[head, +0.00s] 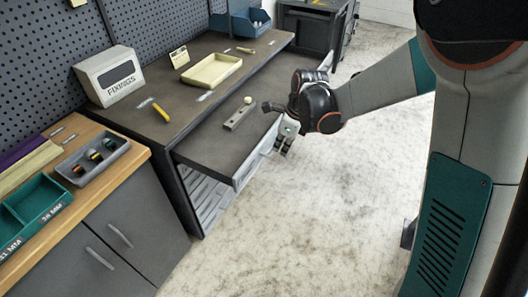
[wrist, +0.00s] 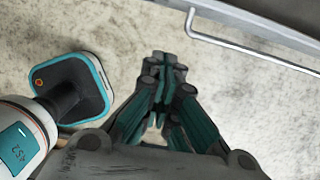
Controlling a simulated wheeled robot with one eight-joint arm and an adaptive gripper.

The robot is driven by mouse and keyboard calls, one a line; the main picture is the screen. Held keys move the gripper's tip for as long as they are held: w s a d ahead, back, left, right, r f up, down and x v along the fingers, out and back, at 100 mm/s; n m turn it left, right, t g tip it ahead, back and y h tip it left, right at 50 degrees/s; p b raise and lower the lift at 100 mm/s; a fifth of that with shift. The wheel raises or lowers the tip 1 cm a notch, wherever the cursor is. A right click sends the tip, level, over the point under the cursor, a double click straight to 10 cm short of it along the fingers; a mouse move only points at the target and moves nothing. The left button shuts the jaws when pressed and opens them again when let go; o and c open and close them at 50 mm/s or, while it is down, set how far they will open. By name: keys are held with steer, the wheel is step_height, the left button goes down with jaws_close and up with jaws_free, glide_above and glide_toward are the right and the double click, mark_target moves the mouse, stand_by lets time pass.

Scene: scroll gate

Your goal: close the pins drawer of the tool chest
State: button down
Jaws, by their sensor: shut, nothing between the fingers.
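The tool chest (head: 168,118) stands along the pegboard wall with a dark top. One drawer (head: 207,150) is pulled out toward the open floor; its light front panel (head: 256,158) faces right. I cannot read a pins label on it. In the wrist view my gripper (wrist: 165,62) is shut and empty over the floor. A pale panel edge with a bar handle (wrist: 245,48) crosses the top right, apart from the fingertips there.
A Fixings box (head: 108,76), yellow tray (head: 211,71) and yellow-handled tool (head: 161,111) sit on top. A wooden-topped cabinet (head: 118,168) stands at the left. The pale floor (head: 310,215) is clear.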

steer(key=w+a+f+b, duration=0.3)
steer(key=a+f+b, duration=0.2)
steer(key=f, duration=0.5)
steer(key=shift+w+a, duration=0.15)
steer(key=shift+a, duration=0.15)
steer(key=shift+r, duration=0.1)
